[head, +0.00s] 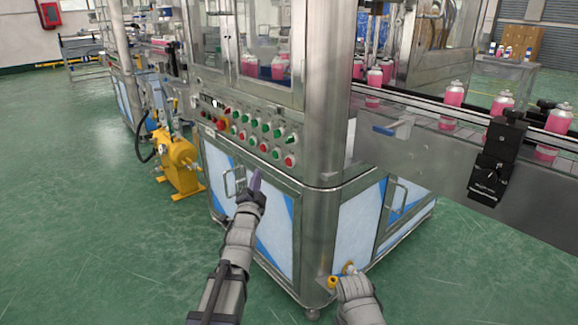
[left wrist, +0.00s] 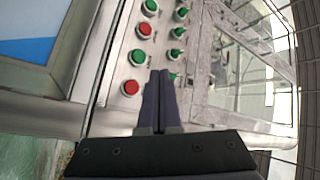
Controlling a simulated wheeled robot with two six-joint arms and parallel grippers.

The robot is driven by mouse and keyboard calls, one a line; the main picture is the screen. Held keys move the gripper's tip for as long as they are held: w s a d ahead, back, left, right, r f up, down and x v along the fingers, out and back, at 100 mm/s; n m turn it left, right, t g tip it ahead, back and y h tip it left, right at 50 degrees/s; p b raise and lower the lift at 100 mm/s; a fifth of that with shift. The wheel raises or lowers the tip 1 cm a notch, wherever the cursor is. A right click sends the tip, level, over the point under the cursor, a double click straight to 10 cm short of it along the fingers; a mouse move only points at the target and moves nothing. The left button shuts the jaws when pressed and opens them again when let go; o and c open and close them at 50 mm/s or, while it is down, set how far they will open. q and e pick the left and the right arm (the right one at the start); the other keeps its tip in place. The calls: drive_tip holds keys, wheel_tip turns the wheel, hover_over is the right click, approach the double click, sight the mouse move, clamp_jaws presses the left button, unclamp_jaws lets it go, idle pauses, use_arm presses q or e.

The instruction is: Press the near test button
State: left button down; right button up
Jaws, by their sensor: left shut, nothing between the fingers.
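The control panel (head: 240,138) on the machine's front carries rows of red and green buttons and knobs. The red button (head: 290,160) at its lower right end also shows in the left wrist view (left wrist: 131,87), with a green button (left wrist: 137,57) beside it. I cannot read which one is the test button. My left gripper (head: 257,171) is shut and empty, in front of the cabinet and just below the panel in the head view. In the left wrist view its fingertips (left wrist: 159,75) appear beside the red button; contact cannot be told. My right arm's end (head: 352,284) shows low by the cabinet corner; its fingers are unclear.
A steel corner post (head: 321,120) stands right of the panel. Door handles (head: 238,180) stick out below it. A conveyor (head: 430,110) with pink cans runs at the right. A yellow pump (head: 180,160) stands left. Green floor lies open at the left.

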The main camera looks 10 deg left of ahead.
sight(289, 162)
use_arm(q)
drive_tip(key=w+d, duration=0.5)
drive_tip(key=w, duration=0.2)
drive_tip(key=shift+d, duration=0.2)
drive_tip(key=shift+w+d, duration=0.1)
idle(2.2)
drive_tip(key=shift+w+d, duration=0.2)
drive_tip(key=shift+w, duration=0.05)
drive_tip(key=shift+w+d, duration=0.2)
drive_tip(key=shift+w, duration=0.05)
idle(0.8)
idle(0.3)
drive_tip(key=shift+s+a, duration=0.5)
drive_tip(key=shift+s, duration=0.15)
